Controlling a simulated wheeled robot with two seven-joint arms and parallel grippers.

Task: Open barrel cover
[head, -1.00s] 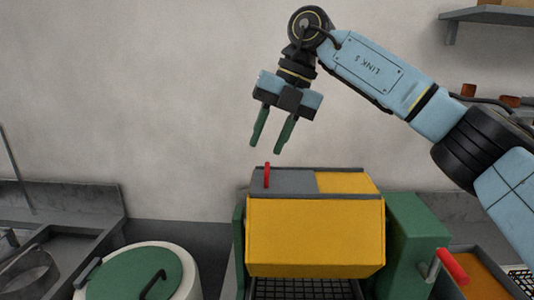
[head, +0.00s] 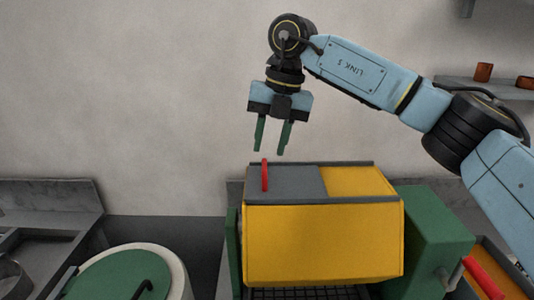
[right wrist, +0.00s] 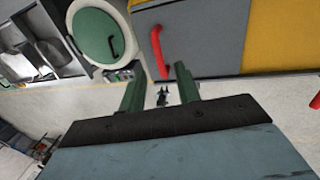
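The yellow barrel (head: 322,243) stands in a green frame, with a grey cover (head: 292,182) on its top face. A red handle (head: 265,175) stands up from the cover's left part. My right gripper (head: 271,150) is open and empty, pointing down just above the red handle, apart from it. In the right wrist view the fingers (right wrist: 160,85) are spread, with the red handle (right wrist: 159,52) beyond them on the grey cover (right wrist: 200,38). The cover lies flat on the barrel. My left gripper is not in view.
A round white drum with a green lid (head: 118,275) stands at the lower left, beside a grey sink unit (head: 50,215). A red crank handle (head: 484,278) sticks out at the barrel's right. A wall shelf (head: 460,88) is behind my right arm.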

